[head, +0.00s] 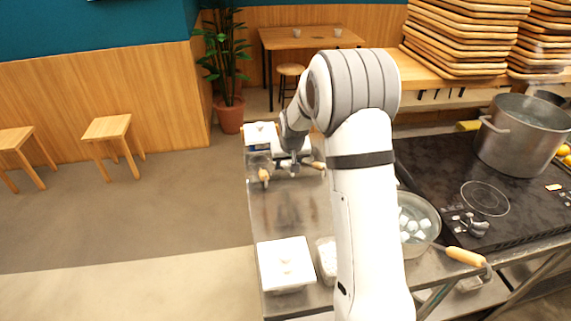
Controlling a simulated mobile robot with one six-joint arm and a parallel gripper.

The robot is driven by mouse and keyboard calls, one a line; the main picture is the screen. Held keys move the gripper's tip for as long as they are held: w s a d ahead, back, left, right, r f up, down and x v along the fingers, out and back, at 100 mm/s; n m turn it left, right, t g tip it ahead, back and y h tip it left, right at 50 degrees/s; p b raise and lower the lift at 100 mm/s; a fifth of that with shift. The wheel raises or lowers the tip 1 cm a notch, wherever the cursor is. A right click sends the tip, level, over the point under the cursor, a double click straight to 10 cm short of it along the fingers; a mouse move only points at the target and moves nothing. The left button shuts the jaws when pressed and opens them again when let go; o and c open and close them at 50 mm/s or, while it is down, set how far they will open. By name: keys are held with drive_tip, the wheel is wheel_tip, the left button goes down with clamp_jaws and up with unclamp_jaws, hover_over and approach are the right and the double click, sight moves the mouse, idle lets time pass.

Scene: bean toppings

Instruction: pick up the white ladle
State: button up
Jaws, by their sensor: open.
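My gripper (290,163) is small in the head view, at the far end of my arm, low over the back left of the metal counter (290,210). Its jaws are open. Short wooden handles show beside it, one at its left (264,175) and one at its right (317,165). They are close to the gripper, but I cannot tell whether it touches them. I cannot clearly make out the white ladle; the pale shapes around the gripper are too small to tell apart, and my arm hides part of the counter.
A white lidded box (285,265) stands at the counter's front left. A pan of white cubes (416,226) with a wooden handle (465,256) sits right of my arm. A large steel pot (522,135) stands on the black cooktop (435,165). Wooden trays (465,40) are stacked behind.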

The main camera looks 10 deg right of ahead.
drive_tip(key=p+x, duration=0.1)
drive_tip(key=x, duration=0.3)
drive_tip(key=shift+w, duration=0.1)
drive_tip(key=shift+r, duration=0.1)
clamp_jaws()
idle(0.3)
